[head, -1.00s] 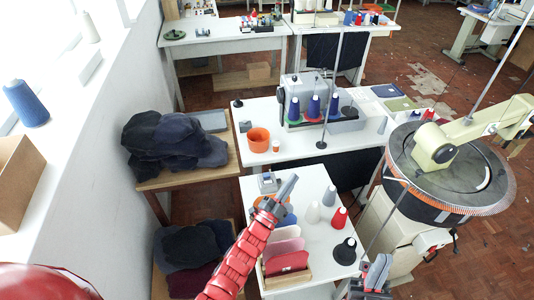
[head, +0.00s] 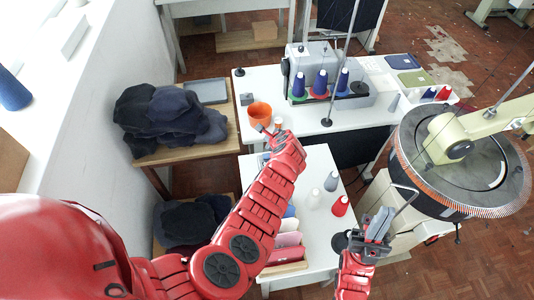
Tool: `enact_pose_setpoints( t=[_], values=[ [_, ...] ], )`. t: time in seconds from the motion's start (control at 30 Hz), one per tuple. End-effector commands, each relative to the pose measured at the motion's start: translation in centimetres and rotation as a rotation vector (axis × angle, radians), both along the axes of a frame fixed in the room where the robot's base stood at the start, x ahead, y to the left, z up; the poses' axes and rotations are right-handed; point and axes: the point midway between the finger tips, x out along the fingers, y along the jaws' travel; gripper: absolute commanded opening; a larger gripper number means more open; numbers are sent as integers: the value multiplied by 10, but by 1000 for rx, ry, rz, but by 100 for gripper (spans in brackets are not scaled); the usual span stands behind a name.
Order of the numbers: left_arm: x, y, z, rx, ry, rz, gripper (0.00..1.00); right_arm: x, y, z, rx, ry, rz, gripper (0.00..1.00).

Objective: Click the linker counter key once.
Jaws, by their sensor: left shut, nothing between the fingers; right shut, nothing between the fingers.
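The linker (head: 462,165) is the round dial machine with a cream arm at the right. A pale control box with a red part (head: 432,232) sits on its stand; I cannot tell whether this is its counter. A small grey device (head: 262,159) on the near white table is mostly hidden behind my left arm, and no key on it can be made out. My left gripper (head: 263,129) is shut and empty, above the far end of that table near the orange cup. My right gripper (head: 382,219) is shut and empty, upright between the near table and the linker stand.
The near table (head: 317,240) holds thread cones (head: 340,205) and a rack of folded pieces (head: 288,254). Behind it are an orange cup (head: 259,115) and a sewing machine with cones (head: 320,85).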

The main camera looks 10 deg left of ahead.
Motion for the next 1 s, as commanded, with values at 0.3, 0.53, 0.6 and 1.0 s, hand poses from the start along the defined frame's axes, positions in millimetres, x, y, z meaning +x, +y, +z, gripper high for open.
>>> enact_pose_setpoints(
  t=[0.3,0.53,0.6,1.0],
  values=[
    [1,0,-9,-3,-3,0,0,0,0,-9,0,0,0,0],
    [1,-1,-36,-4,-4,-1,0,0,0,-36,0,0,0,0],
    [1,-1,-47,-4,-4,-1,0,0,0,-47,0,0,0,0],
    [1,-1,-88,-5,-5,-1,0,0,0,-87,0,0,0,0]
  ],
)
